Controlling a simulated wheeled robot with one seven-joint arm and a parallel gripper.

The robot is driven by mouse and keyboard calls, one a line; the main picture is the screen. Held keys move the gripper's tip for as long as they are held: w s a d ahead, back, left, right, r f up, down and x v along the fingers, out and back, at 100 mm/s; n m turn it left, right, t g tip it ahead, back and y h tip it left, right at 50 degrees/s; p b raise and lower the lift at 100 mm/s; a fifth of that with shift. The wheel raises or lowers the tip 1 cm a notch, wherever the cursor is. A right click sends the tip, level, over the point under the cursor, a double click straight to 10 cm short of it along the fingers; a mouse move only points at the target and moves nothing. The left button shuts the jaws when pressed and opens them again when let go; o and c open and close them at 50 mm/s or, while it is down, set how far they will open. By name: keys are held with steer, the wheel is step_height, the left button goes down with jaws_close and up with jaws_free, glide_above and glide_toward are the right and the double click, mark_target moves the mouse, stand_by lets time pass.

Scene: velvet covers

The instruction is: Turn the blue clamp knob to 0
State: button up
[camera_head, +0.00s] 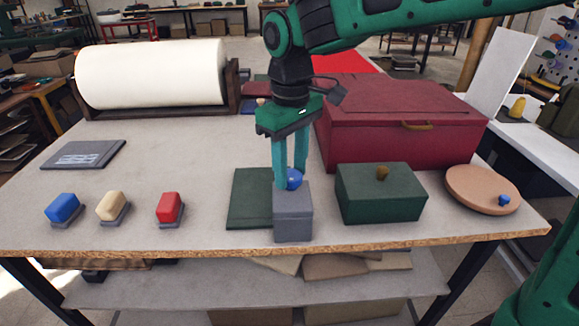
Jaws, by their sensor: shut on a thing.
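The blue clamp knob (295,180) sits on top of a small grey block (293,215) near the front edge of the table. My gripper (291,182) points down from above and is shut on the blue knob, with one teal finger on its left and one behind or beside it on the right. The fingers cover part of the knob. Any scale or 0 mark on the knob or block is too small to tell, so its angle cannot be read.
A dark green flat cover (250,205) lies left of the block. A green box (380,195) stands close on the right, a large red box (400,120) behind. Blue (62,207), cream (112,206) and red (169,207) blocks stand at left. A round disc (480,188) lies far right.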

mark_target(291, 173)
steer(key=shift+d, duration=0.1)
steer(key=o, duration=1)
step_height(291, 173, up, 11)
steer(key=shift+w+f, duration=0.1)
